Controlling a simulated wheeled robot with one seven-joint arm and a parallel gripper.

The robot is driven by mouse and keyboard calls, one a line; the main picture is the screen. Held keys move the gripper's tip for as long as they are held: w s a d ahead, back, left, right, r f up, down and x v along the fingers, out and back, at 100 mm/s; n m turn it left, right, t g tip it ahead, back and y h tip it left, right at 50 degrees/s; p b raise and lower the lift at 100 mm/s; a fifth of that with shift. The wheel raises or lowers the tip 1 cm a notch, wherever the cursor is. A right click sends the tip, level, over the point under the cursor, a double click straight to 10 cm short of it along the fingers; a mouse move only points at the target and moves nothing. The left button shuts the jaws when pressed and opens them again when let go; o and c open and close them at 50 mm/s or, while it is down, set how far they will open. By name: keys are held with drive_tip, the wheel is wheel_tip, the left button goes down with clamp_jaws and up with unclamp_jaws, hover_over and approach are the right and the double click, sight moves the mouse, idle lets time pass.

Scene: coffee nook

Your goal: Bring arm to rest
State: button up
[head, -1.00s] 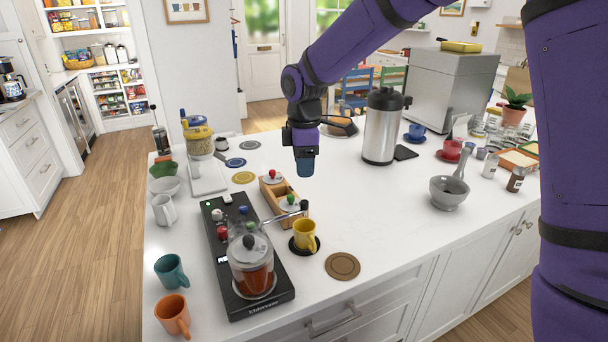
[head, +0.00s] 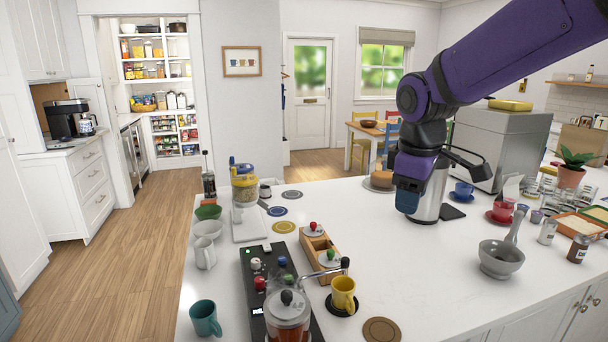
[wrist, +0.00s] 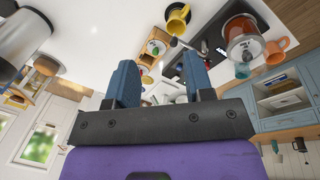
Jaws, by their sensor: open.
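My purple arm reaches in from the upper right in the head view. My gripper (head: 408,197) hangs in the air over the white counter (head: 370,270), in front of the steel thermal jug (head: 430,202), which it partly hides. In the wrist view the two blue fingers of my gripper (wrist: 160,80) stand apart with nothing between them. The yellow mug (head: 343,293) on its dark coaster and the wooden box (head: 318,252) are left of and nearer than my gripper, clear of it.
A black scale base with a glass pot (head: 288,312) stands at the front. A teal mug (head: 205,318) is at the left edge. A grey mortar (head: 500,258) stands right, with a steel machine (head: 490,145) behind. The counter's middle is bare.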

drive_tip(key=s+d+r+m+t, duration=0.1)
drive_tip(key=s+d+m, duration=0.4)
drive_tip(key=s, duration=0.5)
drive_tip(key=s+d+r+m+t, duration=0.2)
drive_tip(key=s+d+m, duration=0.3)
drive_tip(key=s, duration=0.6)
drive_tip(key=shift+s+d+r+m+y, duration=0.25)
drive_tip(key=shift+d+m+y, duration=0.1)
drive_tip(key=shift+m, duration=0.15)
